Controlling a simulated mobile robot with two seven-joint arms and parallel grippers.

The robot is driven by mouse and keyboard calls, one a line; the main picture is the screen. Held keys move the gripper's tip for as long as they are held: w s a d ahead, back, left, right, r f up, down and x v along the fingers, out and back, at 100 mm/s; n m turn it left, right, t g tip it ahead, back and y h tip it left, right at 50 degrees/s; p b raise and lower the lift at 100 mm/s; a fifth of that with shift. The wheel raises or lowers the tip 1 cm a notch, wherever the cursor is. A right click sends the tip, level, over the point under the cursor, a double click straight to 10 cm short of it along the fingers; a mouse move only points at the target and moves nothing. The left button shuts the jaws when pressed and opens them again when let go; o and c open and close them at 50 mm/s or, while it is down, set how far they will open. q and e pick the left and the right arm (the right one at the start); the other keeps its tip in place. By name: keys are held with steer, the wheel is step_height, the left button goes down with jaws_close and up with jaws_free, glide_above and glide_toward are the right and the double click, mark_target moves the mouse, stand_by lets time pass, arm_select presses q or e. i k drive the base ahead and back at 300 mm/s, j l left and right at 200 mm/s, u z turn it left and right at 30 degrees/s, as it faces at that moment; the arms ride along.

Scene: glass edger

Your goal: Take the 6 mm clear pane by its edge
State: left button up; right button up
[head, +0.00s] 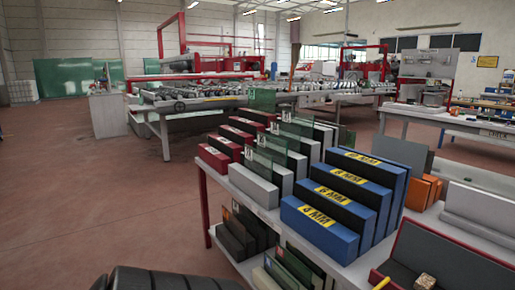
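Several greenish see-through panes stand on edge in a stepped rack on the bench, among them a back pane (262,99) and a front pane (258,162). The rack has red blocks (212,159) on the left, pale grey blocks (252,186) in the middle and blue blocks (319,233) on the right. The blue blocks bear yellow labels (318,216) ending in MM; their numbers are too small to read surely. I cannot tell which pane is the 6 mm clear one. Neither gripper is in view.
Dark and pale sheets (238,232) stand on the shelf below. A dark padded tray (440,262) and orange blocks (420,192) are at the right. A roller machine (200,100) stands behind. The floor (90,200) at left is clear.

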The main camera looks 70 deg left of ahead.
mark_target(259, 163)
steer(key=k+j+u, duration=0.1)
steer(key=k+u, duration=0.2)
steer(key=k+j+u, duration=0.2)
steer(key=k+u, duration=0.15)
steer(key=u, duration=1.3)
